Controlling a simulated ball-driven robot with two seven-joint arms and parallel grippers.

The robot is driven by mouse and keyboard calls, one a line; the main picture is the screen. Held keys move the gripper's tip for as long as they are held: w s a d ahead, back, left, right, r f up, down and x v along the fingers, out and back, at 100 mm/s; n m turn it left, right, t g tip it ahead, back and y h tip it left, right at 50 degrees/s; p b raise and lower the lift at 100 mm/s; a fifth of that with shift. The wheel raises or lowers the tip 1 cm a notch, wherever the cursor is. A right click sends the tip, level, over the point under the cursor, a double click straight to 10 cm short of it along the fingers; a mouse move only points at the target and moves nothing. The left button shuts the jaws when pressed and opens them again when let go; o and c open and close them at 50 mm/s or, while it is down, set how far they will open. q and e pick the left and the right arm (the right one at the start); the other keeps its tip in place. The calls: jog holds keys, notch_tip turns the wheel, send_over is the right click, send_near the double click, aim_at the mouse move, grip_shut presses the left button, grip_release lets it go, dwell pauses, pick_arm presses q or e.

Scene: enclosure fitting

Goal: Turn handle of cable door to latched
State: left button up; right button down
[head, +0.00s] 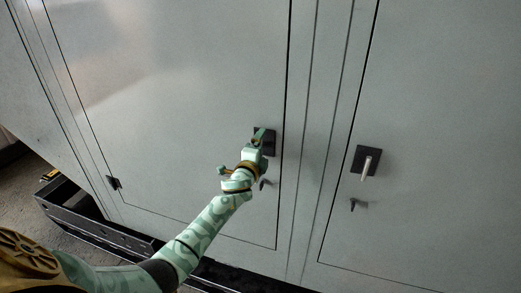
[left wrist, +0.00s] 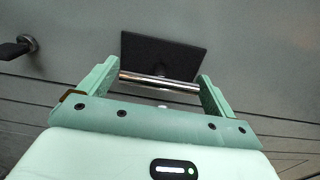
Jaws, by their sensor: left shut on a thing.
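The left cabinet door (head: 180,100) lies flush with the panel around it. Its handle has a black square plate (head: 272,146). My left gripper (head: 260,138) is at this plate and hides most of the handle in the head view. In the left wrist view the plate (left wrist: 165,55) lies just beyond the fingers, and the shiny metal handle bar (left wrist: 160,82) runs across from one finger to the other. The left gripper is shut on this handle. I cannot tell from a label which door is the cable door. My right gripper is not in view.
A small dark lever (head: 264,183) sticks out below the gripped handle. The right door (head: 450,130) has another handle (head: 367,169) on a black plate, with a small lever (head: 355,204) below. A dark rail (head: 85,215) runs along the floor at lower left.

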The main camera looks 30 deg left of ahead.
pick_arm(q)
jog(key=o, duration=0.7)
jog(key=shift+a, duration=0.1)
jog(key=shift+s, duration=0.25)
jog(key=v, duration=1.5)
jog(key=shift+s+d, duration=0.3)
jog(key=shift+s, duration=0.05)
